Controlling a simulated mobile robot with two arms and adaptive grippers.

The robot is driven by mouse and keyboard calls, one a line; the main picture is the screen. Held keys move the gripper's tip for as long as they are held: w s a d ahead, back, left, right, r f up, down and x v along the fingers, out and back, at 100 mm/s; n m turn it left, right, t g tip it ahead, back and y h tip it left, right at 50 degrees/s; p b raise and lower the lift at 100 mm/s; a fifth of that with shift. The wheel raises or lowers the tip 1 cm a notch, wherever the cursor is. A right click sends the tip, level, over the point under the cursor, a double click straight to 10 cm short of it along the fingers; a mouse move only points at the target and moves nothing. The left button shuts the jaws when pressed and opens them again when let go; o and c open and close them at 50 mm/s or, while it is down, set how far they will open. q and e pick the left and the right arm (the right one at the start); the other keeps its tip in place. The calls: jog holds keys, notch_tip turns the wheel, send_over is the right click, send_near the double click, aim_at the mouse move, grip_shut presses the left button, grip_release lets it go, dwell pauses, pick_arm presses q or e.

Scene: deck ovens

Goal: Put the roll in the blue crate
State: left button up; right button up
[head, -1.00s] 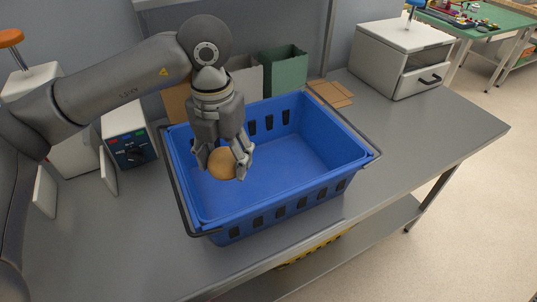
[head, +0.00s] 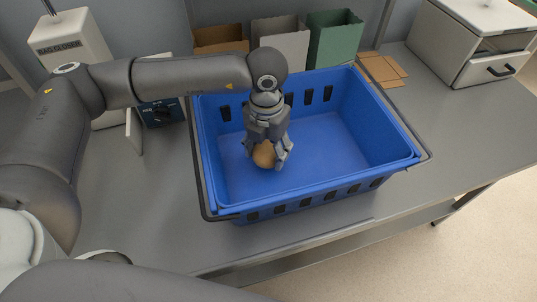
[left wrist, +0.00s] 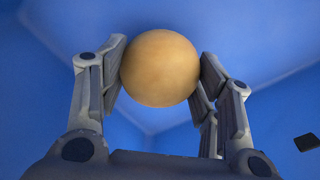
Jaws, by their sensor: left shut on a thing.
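The roll (head: 264,154) is a round, tan-brown ball held between the fingers of my left gripper (head: 267,156). The gripper points down inside the blue crate (head: 350,125), in its left half, with the fingers below the rim level in the head view. In the left wrist view the roll (left wrist: 160,68) sits between the fingertips of the left gripper (left wrist: 160,75), with the blue crate (left wrist: 255,25) filling the background. I cannot tell whether the roll touches the crate floor. My right gripper is not in view.
Behind the crate stand a brown box (head: 220,38), a white box (head: 282,46) and a green box (head: 334,38). A white drawer unit (head: 470,40) is at the back right. The grey table (head: 450,125) is clear right of the crate.

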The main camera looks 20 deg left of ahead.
aim_at(267, 159)
pick_arm(q)
notch_tip(267, 159, down, 3)
jog(key=shift+f+p, duration=0.15)
jog(key=shift+p, duration=0.25)
jog(key=shift+f+b, duration=0.2)
jog(key=shift+b, duration=0.1)
jog(key=o, duration=0.9)
jog(key=shift+o, duration=0.2)
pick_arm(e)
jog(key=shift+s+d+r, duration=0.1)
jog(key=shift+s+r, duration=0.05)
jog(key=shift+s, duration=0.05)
pick_arm(q)
jog(key=shift+r, duration=0.1)
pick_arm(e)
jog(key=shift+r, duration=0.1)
